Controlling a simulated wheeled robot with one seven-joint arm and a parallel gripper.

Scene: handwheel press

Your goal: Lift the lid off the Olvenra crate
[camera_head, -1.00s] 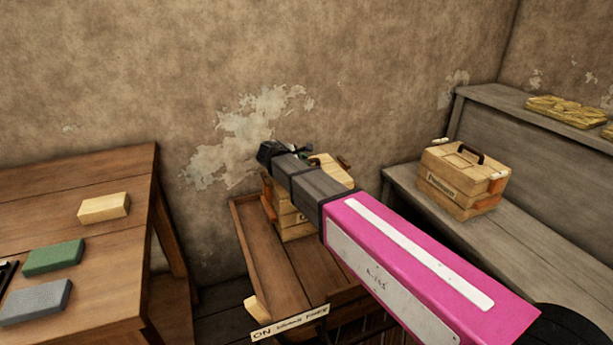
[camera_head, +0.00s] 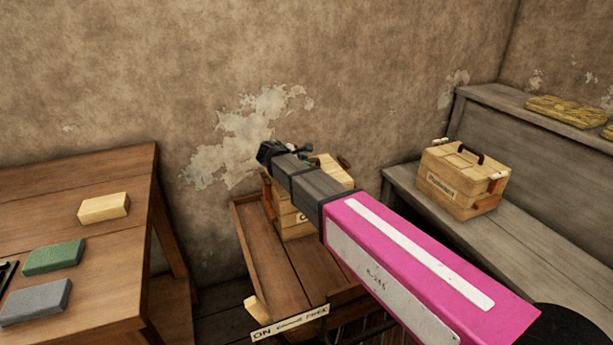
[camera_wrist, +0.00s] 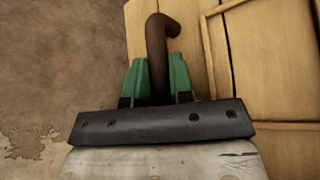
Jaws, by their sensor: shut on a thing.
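A light wooden crate (camera_head: 290,219) stands on the brown bench, partly hidden behind my arm. Only the start of its label shows, a letter like O. My gripper (camera_wrist: 158,78) has green fingers, one on each side of a brown curved handle (camera_wrist: 156,40), and is shut on it. Pale wooden boards of the crate (camera_wrist: 225,45) fill the right of the wrist view. In the head view my gripper (camera_head: 300,152) is over the crate's top, mostly hidden by my arm. I cannot tell whether the lid is apart from the crate.
A second wooden crate (camera_head: 456,200) with a dark handle stands on the grey bench (camera_head: 540,243) at right. A table (camera_head: 115,255) at left holds cream, green and grey blocks. The wall (camera_head: 330,80) is close behind the crate.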

